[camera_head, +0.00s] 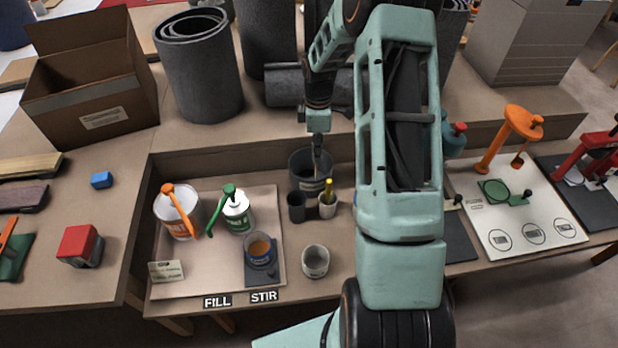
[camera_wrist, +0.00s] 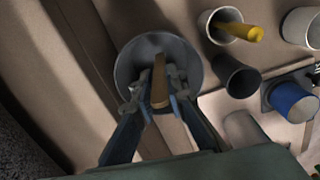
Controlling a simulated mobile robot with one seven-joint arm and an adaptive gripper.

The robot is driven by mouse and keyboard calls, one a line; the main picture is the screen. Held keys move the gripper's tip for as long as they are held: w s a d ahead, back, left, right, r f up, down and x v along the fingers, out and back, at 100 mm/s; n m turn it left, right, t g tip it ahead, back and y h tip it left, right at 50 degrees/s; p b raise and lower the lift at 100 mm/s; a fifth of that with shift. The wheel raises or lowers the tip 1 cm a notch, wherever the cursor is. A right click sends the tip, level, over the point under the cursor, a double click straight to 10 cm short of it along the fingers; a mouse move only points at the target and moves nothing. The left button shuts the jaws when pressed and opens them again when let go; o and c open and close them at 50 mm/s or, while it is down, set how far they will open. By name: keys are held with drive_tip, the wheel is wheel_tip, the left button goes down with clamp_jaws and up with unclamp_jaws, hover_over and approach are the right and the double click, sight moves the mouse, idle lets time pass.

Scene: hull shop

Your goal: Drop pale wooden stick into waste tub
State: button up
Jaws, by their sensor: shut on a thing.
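My gripper (camera_head: 318,148) reaches down over the waste tub (camera_head: 302,182), a round dark grey tub at the back of the bench recess. In the wrist view, my gripper (camera_wrist: 158,98) is shut on the pale wooden stick (camera_wrist: 159,82), which looks tan there. The stick lies over the tub's round opening (camera_wrist: 128,66) in that view. I cannot tell how far its far end reaches into the tub. In the head view the stick is too small to make out clearly.
A dark cup (camera_head: 297,208) and a white cup (camera_head: 328,208) holding a yellow thing stand just in front of the tub. A pale cup (camera_head: 315,264) and a blue cup (camera_head: 261,256) are nearer. Two pump cans stand left. Grey rolls (camera_head: 290,86) lie behind.

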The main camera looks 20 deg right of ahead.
drive_tip(key=o, duration=0.8)
drive_tip(key=shift+o, duration=0.2)
wheel_tip(320, 180, up, 12)
drive_tip(key=shift+r, duration=0.1)
